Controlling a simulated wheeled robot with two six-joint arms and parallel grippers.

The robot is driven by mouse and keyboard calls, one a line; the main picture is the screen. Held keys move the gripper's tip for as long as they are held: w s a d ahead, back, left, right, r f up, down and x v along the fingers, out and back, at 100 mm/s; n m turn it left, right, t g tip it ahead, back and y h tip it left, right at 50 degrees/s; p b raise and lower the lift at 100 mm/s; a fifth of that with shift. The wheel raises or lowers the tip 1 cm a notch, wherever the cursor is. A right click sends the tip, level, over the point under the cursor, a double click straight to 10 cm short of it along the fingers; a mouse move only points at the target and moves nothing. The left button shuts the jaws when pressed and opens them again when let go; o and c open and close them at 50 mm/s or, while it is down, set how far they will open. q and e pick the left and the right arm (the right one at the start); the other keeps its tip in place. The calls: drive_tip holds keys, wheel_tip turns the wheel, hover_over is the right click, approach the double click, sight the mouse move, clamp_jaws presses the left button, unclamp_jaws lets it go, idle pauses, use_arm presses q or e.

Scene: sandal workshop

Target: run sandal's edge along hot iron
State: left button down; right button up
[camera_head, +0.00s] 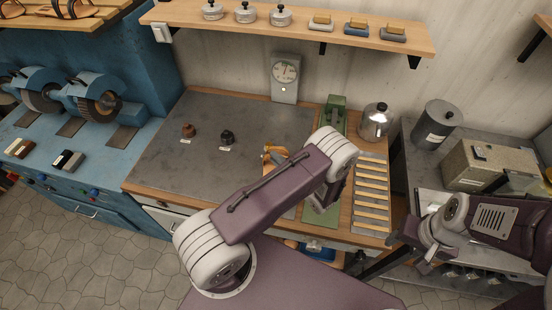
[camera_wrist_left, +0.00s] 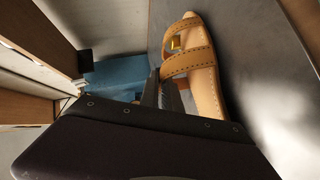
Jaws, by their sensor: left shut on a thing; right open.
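A tan sandal with two straps (camera_wrist_left: 205,85) fills the upper middle of the left wrist view. A small yellow-gold piece, perhaps a buckle, shows on its upper strap. My left gripper (camera_wrist_left: 164,92) is shut on the sandal at its left side. In the head view only a bit of the sandal (camera_head: 271,155) shows, and my left arm hides the left gripper. A brown knob-like tool (camera_head: 188,130) and a black one (camera_head: 227,137) stand on the metal bench top; I cannot tell whether either is the hot iron. My right gripper (camera_head: 424,262) is open and empty at the right.
The grey bench top (camera_head: 165,155) is clear at the left. A dial box (camera_head: 285,76) stands at its back. A green device (camera_head: 335,108), a kettle (camera_head: 376,122) and a slatted rack (camera_head: 371,190) are to the right. A shelf (camera_head: 300,29) hangs above.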

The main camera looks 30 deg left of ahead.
use_arm(q)
drive_tip(key=shift+w+d+m+t+b, duration=0.5)
drive_tip(key=shift+w+d+t+b, duration=0.15)
drive_tip(key=shift+w, duration=0.2)
drive_tip(key=shift+s+a, duration=0.15)
drive_tip(key=shift+a, duration=0.3)
idle(1.4)
drive_tip(key=shift+w+d, duration=0.1)
drive_tip(key=shift+w, duration=0.2)
idle(0.3)
drive_tip(key=shift+w+d+b, duration=0.15)
drive_tip(key=shift+w+b, duration=0.25)
drive_tip(key=shift+w, duration=0.35)
drive_tip(key=shift+w, duration=0.1)
